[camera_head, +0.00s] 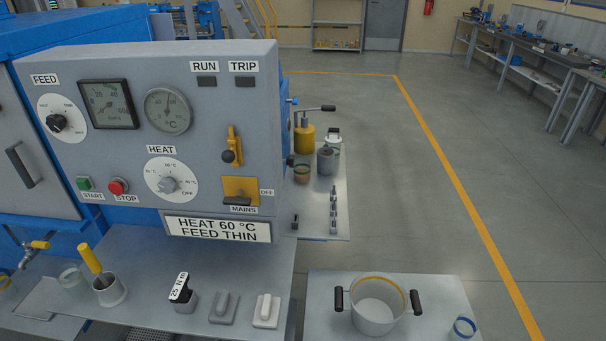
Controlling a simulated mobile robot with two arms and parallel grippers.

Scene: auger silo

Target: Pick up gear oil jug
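Several containers stand at the back of the grey side bench (325,205), just right of the control cabinet. One is a yellow container (305,140) with a grey top. Beside it is a small white jug-like container (333,136) with a dark top and a greenish band. In front of these stand a grey can (325,161) and a brownish open cup (302,172). I cannot read a gear oil label on any of them, so I cannot tell which is the jug. Neither of my grippers is in view.
The control cabinet (160,130) fills the left. A front shelf (240,275) holds a cup with a yellow-handled tool (110,290) and small blocks. A two-handled pot (378,308) stands on a low table at the front. The floor (450,150) right of the benches is clear.

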